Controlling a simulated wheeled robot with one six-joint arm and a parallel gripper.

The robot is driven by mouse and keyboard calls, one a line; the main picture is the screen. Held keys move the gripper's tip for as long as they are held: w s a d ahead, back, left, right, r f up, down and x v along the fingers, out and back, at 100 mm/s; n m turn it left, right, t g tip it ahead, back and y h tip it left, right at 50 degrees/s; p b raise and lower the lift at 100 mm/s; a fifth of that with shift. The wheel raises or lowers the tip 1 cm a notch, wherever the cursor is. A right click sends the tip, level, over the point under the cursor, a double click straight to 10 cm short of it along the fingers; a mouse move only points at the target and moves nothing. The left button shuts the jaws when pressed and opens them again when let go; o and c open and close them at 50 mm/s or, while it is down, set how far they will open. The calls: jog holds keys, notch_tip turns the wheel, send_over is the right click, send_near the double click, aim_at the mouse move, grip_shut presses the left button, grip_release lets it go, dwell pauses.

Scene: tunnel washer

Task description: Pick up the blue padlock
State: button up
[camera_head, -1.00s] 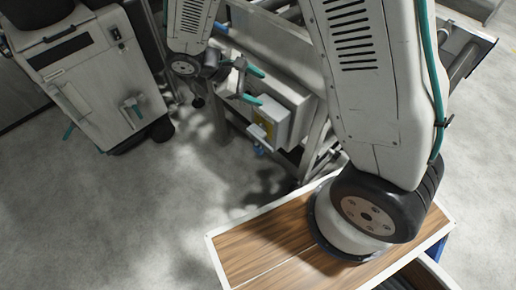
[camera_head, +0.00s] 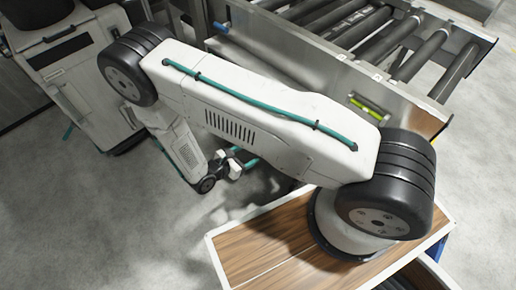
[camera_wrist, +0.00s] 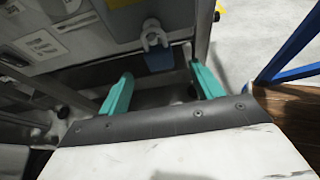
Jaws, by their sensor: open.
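The blue padlock (camera_wrist: 158,61) hangs in the wrist view, its grey shackle up against a light grey part of the machine. My gripper (camera_wrist: 161,74) shows there as two teal fingers spread apart. The padlock appears ahead of the fingertips, between them in the picture and nearer the right finger. I see no contact. In the head view my gripper (camera_head: 243,157) is partly visible beyond my arm, and the padlock is hidden behind the arm.
A metal roller conveyor (camera_head: 400,40) fills the upper right of the head view. A light cabinet (camera_head: 78,75) stands at the left. Grey panels with labels (camera_wrist: 45,45) lie left of the padlock in the wrist view. Open floor (camera_head: 110,220) shows at lower left.

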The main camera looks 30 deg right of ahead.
jog(key=x, duration=0.6)
jog(key=shift+w+d+f, duration=0.2)
jog(key=shift+d+f, duration=0.05)
jog(key=shift+f, duration=0.05)
jog(key=c, duration=1.1)
jog(key=shift+r, duration=0.1)
jog(key=shift+r, duration=0.45)
jog(key=s+a, duration=0.2)
jog(key=a, duration=0.3)
jog(key=s+a, duration=0.1)
jog(key=a, duration=0.5)
jog(key=s+a, duration=0.2)
jog(key=a, duration=0.4)
jog(key=shift+s+a+r, duration=0.1)
jog(key=shift+s+r, duration=0.15)
jog(key=shift+s, duration=0.05)
